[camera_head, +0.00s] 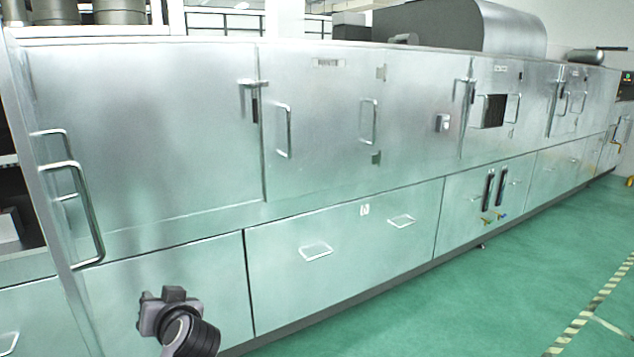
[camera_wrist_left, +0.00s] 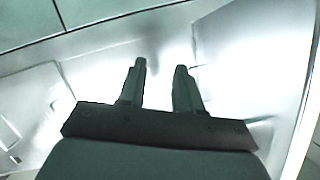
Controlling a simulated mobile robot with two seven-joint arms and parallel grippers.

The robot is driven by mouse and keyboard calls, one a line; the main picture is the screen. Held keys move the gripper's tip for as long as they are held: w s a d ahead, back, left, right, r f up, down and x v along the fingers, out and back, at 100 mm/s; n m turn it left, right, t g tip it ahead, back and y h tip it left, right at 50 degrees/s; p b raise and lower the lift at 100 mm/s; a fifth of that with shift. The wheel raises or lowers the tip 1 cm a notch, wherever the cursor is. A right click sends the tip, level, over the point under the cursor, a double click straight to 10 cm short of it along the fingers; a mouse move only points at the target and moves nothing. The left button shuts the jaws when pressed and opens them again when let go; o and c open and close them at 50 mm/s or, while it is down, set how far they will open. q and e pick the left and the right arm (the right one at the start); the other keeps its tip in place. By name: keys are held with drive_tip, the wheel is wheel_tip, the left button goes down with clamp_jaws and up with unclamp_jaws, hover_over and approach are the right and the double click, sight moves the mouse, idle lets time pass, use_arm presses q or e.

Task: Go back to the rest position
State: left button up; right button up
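My left gripper (camera_wrist_left: 160,68) shows in the left wrist view with its two dark fingers apart and nothing between them. Pale, shiny metal surfaces lie behind the fingers. In the head view a dark, jointed part of one of my arms shows at the bottom left, in front of the lower panels of the long machine (camera_head: 350,180). I cannot make out any fingers on it. My right gripper is not in view.
The silvery machine runs from the left into the far right. Door handles (camera_head: 284,131) and a large left handle (camera_head: 87,215) stick out from it. Green floor (camera_head: 480,310) is clear at the right, with a striped line (camera_head: 590,310).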

use_arm(q)
drive_tip(key=s+d+f+m+h+p, duration=0.1)
drive_tip(key=s+d+f+m+h, duration=0.1)
drive_tip(key=s+f+h, duration=0.35)
drive_tip(key=s+d+f+m+h+p, duration=0.25)
drive_tip(key=s+f, duration=0.35)
drive_tip(key=f, duration=0.4)
drive_tip(key=s+d+f+h+p, duration=0.1)
drive_tip(key=s+d+h, duration=0.1)
drive_tip(key=s, duration=0.6)
drive_tip(key=s+d+f+m+h+p, duration=0.1)
drive_tip(key=s+d+f+h, duration=0.1)
drive_tip(key=s, duration=0.7)
drive_tip(key=shift+d, duration=0.2)
drive_tip(key=shift+w+d, duration=0.1)
